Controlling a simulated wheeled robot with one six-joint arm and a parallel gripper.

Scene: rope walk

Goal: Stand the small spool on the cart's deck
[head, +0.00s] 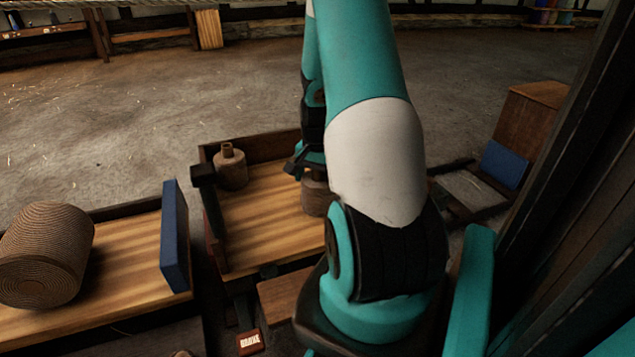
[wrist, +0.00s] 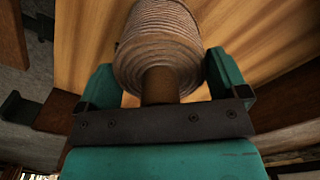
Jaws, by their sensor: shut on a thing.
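The small spool (head: 314,197), wound with brown cord, is in my gripper (head: 306,165) over the right part of the cart's deck (head: 265,222). In the wrist view the small spool (wrist: 158,45) sits between the two teal fingers of my gripper (wrist: 164,76), with its narrow neck towards the palm. It looks upright in the head view, partly hidden by my arm. It is at or close above the deck; I cannot tell whether its base touches.
A similar spool (head: 230,170) stands in the deck's back left corner. A large rope coil (head: 46,254) lies on a wooden bed at left, beside a blue board (head: 175,236). Another blue board (head: 503,165) is at right. A brake pedal (head: 250,342) is in front. The deck's middle is clear.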

